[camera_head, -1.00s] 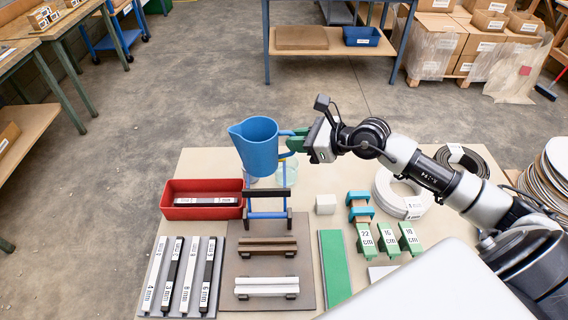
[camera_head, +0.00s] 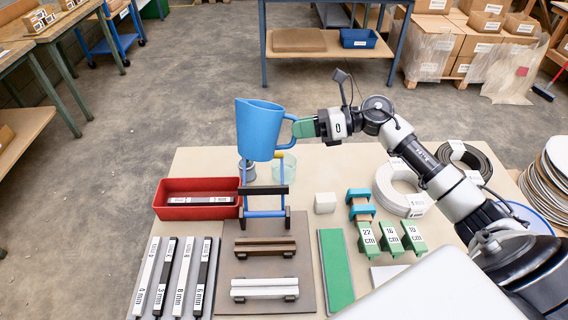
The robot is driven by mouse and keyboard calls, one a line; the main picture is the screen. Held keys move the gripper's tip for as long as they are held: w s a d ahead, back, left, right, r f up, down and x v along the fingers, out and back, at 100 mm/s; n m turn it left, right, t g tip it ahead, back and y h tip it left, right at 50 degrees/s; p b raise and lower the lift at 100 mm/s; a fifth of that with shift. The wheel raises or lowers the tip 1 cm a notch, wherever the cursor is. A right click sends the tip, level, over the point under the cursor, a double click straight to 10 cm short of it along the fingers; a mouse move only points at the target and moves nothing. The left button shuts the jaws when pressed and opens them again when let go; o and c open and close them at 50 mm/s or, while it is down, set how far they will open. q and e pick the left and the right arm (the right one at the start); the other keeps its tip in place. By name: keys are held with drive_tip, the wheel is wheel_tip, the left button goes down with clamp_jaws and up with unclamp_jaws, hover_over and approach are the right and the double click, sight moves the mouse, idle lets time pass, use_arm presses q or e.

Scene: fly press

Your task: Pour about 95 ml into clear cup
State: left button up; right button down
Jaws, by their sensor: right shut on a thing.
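A blue jug (camera_head: 259,132) hangs in the air over the far part of the table, close to upright with a slight lean. Its spout points left. My right gripper (camera_head: 306,128) is shut on the jug's handle, on the jug's right side. The clear cup (camera_head: 285,166) is a pale, see-through cup on the table, below and right of the jug's base in the picture and partly hidden by it. I cannot make out any liquid level. My left gripper is out of view.
A grey container (camera_head: 246,172) stands left of the cup, partly hidden. A red tray (camera_head: 172,211), a blue-legged stand (camera_head: 265,213), a white cube (camera_head: 325,203), labelled blocks (camera_head: 390,239) and a white coil (camera_head: 397,190) crowd the table (camera_head: 330,167). Free table shows right of the cup.

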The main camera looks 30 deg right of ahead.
wheel_tip(320, 180, down, 6)
drive_tip(key=w+d+m+g+y+b, duration=0.1)
drive_tip(key=m+y+b, duration=0.2)
drive_tip(key=y, duration=0.2)
drive_tip(key=shift+d+m+y, duration=0.25)
drive_tip(key=shift+m+y, duration=0.05)
drive_tip(key=shift+y, duration=0.1)
drive_tip(key=shift+f+m+t+y, duration=0.3)
drive_tip(key=shift+f+m+t, duration=0.2)
drive_tip(key=shift+m, duration=0.4)
drive_tip(key=shift+s+a, duration=0.25)
drive_tip(key=shift+a, duration=0.15)
drive_tip(key=shift+w+r+m+t, duration=0.15)
drive_tip(key=shift+m+t, duration=0.25)
drive_tip(key=shift+m, duration=0.1)
idle(0.6)
drive_tip(key=shift+w+d+r+m+t+y, duration=0.1)
drive_tip(key=shift+d+m+t+y, duration=0.15)
drive_tip(key=shift+m, duration=0.25)
idle(0.6)
drive_tip(key=shift+a+t, duration=0.2)
drive_tip(key=shift+t, duration=0.05)
